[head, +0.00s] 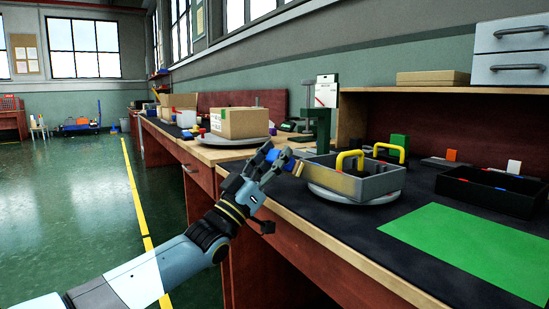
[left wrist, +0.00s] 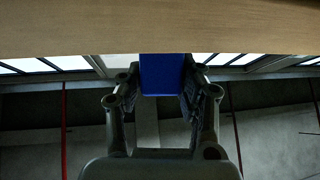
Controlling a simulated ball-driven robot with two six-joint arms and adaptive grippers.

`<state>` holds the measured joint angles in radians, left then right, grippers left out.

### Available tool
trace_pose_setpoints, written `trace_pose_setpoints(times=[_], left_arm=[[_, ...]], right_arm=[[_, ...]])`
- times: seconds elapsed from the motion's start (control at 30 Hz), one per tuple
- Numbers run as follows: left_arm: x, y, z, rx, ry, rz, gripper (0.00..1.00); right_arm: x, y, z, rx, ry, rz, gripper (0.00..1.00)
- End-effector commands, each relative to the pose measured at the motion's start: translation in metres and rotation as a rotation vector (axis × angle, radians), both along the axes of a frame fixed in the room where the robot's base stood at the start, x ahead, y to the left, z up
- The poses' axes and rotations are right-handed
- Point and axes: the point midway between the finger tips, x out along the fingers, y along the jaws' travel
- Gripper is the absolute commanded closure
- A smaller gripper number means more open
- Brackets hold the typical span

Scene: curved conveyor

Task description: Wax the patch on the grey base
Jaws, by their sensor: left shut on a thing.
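My left gripper (head: 279,159) reaches in from the left over the front edge of the workbench, beside the grey tray. It is shut on a blue block (left wrist: 161,75), which sits between both fingers in the left wrist view. The blue block (head: 286,157) is partly hidden by the fingers in the head view. A small tan and yellow piece (head: 298,168) shows just right of it; I cannot tell whether they are joined. The grey tray (head: 372,187) with yellow handles stands on a round grey base (head: 345,199). I cannot make out a patch. My right gripper is not in view.
A green upright stand (head: 321,125) rises behind the tray. A black bin (head: 490,191) and a green mat (head: 470,247) lie to the right. A cardboard box (head: 240,123) stands farther back. A plain tan surface (left wrist: 160,27) spans the top of the wrist view.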

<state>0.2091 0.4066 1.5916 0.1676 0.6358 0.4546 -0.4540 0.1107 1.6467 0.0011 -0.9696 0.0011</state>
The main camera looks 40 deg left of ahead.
Motion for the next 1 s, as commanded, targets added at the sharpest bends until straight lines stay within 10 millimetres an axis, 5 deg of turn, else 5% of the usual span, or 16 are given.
trace_pose_setpoints(times=[0.57, 1.0], left_arm=[[0.006, -0.006, 0.001, -0.001, -0.001, 0.0, 0.97], [-0.008, -0.038, 0.001, -0.001, -0.001, 0.0, 0.97]], right_arm=[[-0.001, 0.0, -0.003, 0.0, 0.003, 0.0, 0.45], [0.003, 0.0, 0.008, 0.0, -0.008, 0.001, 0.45]])
